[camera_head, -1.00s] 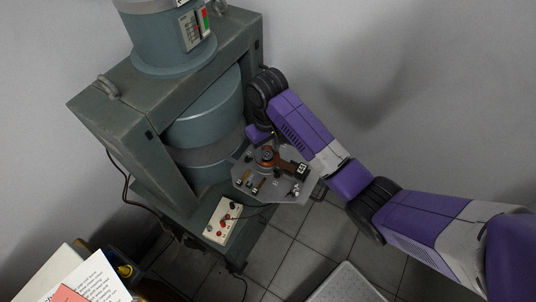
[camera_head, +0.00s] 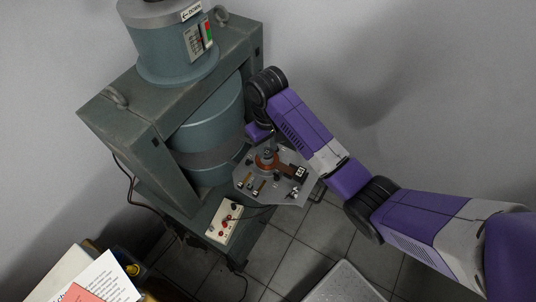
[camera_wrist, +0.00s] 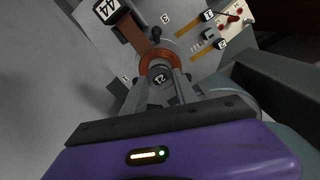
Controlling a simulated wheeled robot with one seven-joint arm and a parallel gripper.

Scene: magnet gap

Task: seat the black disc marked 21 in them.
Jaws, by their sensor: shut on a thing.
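The black disc marked 21 (camera_wrist: 160,77) shows in the wrist view between my fingertips. My gripper (camera_wrist: 158,84) is shut on it; in the head view my gripper (camera_head: 268,148) is small and partly hidden by my wrist. An orange-brown round holder (camera_wrist: 158,58) lies just beyond the disc and appears around its far side; I cannot tell whether they touch. The holder (camera_head: 267,162) also shows in the head view, below my fingers, on a grey plate (camera_head: 285,190). The underside of the disc is hidden.
A brown strip runs from the holder to a black block marked 44 (camera_wrist: 112,10). The plate has numbered labels and small brass strips (camera_wrist: 203,48). A large grey-green magnet frame (camera_head: 190,150) stands beside it. A white control box (camera_head: 224,221) sits below left.

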